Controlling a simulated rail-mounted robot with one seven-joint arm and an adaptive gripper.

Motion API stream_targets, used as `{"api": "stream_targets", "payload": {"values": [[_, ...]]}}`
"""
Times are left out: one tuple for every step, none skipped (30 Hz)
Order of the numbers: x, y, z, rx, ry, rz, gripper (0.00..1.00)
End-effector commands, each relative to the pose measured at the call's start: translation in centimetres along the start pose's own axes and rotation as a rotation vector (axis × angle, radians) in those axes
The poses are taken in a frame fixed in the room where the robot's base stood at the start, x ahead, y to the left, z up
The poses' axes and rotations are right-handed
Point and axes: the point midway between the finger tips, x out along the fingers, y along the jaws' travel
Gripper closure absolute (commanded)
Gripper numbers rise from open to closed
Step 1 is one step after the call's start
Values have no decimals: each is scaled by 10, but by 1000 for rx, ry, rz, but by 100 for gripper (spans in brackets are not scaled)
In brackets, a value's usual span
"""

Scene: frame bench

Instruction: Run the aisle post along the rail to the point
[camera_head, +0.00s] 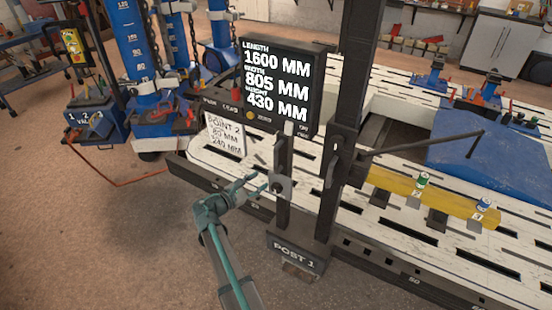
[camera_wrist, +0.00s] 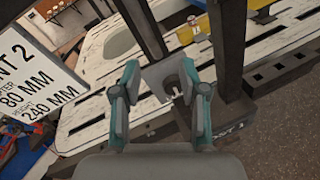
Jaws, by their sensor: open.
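The aisle post (camera_head: 345,90) is a tall dark upright at the near edge of the bench, on a carriage labelled POST 1 (camera_head: 297,258). My gripper (camera_head: 262,186) is open and empty, just left of this plate. In the wrist view, the plate (camera_wrist: 158,76) shows beyond and between my open fingers (camera_wrist: 160,82); contact cannot be told. The rail (camera_head: 365,262) runs along the bench's near side, with a 50 mark at right.
A white POINT 2 card (camera_head: 225,136) stands at the bench's left end. Behind it is a black measurement display (camera_head: 282,85). A yellow beam (camera_head: 435,195) and blue panel (camera_head: 490,150) lie right of the post. Bare floor (camera_head: 110,230) is open at left.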

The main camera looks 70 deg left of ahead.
Motion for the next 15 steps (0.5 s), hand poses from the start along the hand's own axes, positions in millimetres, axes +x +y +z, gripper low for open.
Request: {"api": "stream_targets", "payload": {"values": [[4,12,4,-78,-42,23,57],[4,16,8,-123,-65,34,57],[4,20,13,-180,-91,46,57],[4,21,16,-217,-106,52,57],[3,22,18,-250,-120,57,57],[3,23,20,-286,-129,59,57],[3,23,21,-308,-131,59,57],[3,23,20,-323,-131,58,57],[4,23,20,-340,-130,56,57],[5,23,21,-347,-130,55,57],[6,23,21,-353,-130,54,57],[9,24,21,-357,-130,54,57],[12,24,22,-358,-130,53,57],[15,24,22,-357,-130,53,57],[19,25,23,-357,-130,53,57]]}}
